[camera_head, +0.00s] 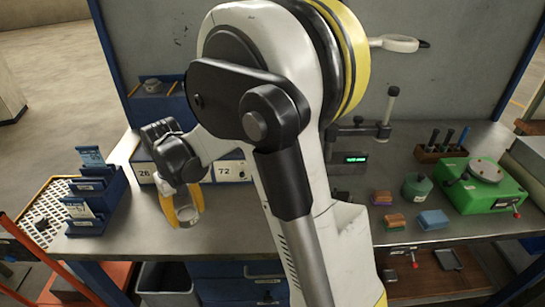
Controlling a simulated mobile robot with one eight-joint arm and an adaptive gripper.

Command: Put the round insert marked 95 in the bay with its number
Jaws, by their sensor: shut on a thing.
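My gripper (186,215) has yellow fingers and hangs above the workbench, left of the middle. It is shut on a small grey piece at the fingertips, seemingly the round insert (187,214); its number cannot be read from here. Behind the gripper is a low bay unit with white number plates (234,167). One plate reads 72 and another, further left, seems to read 26. My gripper and arm hide the middle and right parts of the unit, so other numbers do not show. The gripper is in front of the unit, apart from it.
A blue rack with cards (97,205) and a perforated yellow-edged tray (45,212) stand at the left. Right of my arm are small coloured blocks (433,219), a green round piece (417,186), a green machine (483,190) and a gauge stand (385,115). The front bench strip is clear.

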